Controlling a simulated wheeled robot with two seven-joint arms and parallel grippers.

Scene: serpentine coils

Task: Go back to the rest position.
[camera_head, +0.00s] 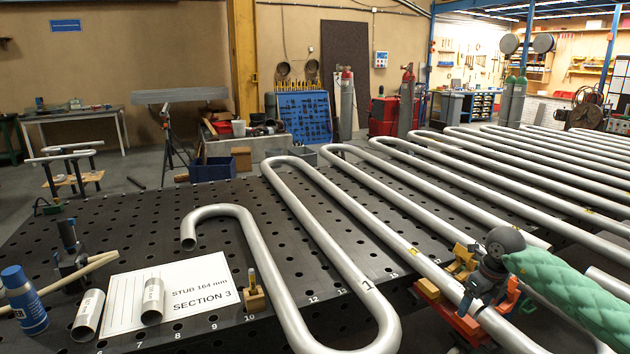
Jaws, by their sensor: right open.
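My right arm comes in from the right in a green padded sleeve. Its dark right gripper (472,297) is open, low over the silver serpentine coil (345,262) and beside an orange clamp fixture (448,318). I cannot tell whether its fingers touch the tube. The coil lies across the black perforated table (120,222), with a hooked open end at the left. Two short tube stubs, one (152,300) on a white sheet (195,287) marked "STUB 164 mm SECTION 3" and one (88,315) at its left edge, are on the table. My left gripper does not show.
Yellow brackets (462,262) are near my right gripper. The table's back left is clear.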

